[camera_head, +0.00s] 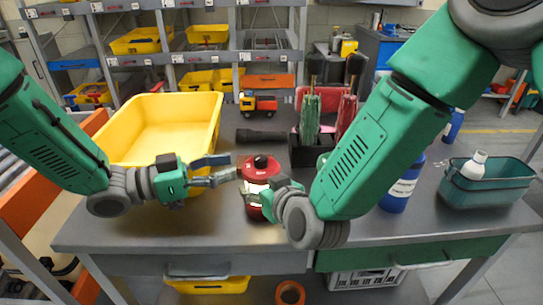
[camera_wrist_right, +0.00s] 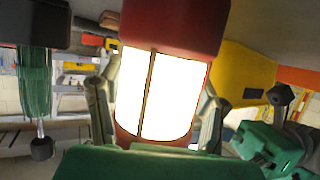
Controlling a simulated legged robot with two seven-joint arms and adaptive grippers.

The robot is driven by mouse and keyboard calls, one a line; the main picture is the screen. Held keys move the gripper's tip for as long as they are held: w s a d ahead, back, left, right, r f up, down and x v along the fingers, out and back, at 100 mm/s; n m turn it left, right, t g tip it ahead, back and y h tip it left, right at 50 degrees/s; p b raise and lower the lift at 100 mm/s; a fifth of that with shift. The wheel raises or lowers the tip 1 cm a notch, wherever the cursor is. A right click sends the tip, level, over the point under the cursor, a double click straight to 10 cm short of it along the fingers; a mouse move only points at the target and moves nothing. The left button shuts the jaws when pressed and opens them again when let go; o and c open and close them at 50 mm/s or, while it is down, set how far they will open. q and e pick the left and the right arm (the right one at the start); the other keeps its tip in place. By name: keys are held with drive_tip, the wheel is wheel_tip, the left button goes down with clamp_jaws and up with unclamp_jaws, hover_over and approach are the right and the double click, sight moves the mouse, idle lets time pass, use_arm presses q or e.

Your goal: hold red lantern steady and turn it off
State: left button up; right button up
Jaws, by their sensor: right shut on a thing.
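The red lantern (camera_head: 261,168) stands on the grey table, with a red cap and a dark knob on top. In the right wrist view the lantern (camera_wrist_right: 160,95) shows a bright white, lit window between red ends. My right gripper (camera_wrist_right: 155,110) is shut on it, one finger on each side of the window. In the head view the right gripper is partly hidden by its own wrist. My left gripper (camera_head: 233,167) is open and empty just left of the lantern, near its upper part. I cannot tell if a fingertip touches it.
A yellow bin (camera_head: 160,125) stands behind my left arm. A black flashlight (camera_head: 261,136), a toy truck (camera_head: 258,105) and a dark holder (camera_head: 308,150) with green and red brushes are behind the lantern. A blue bottle (camera_head: 402,187) and teal basket (camera_head: 487,185) stand right. The front table strip is clear.

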sight(272, 163)
use_arm(q)
drive_tip(key=x, duration=1)
drive_tip(key=shift+d, duration=0.1)
clamp_jaws()
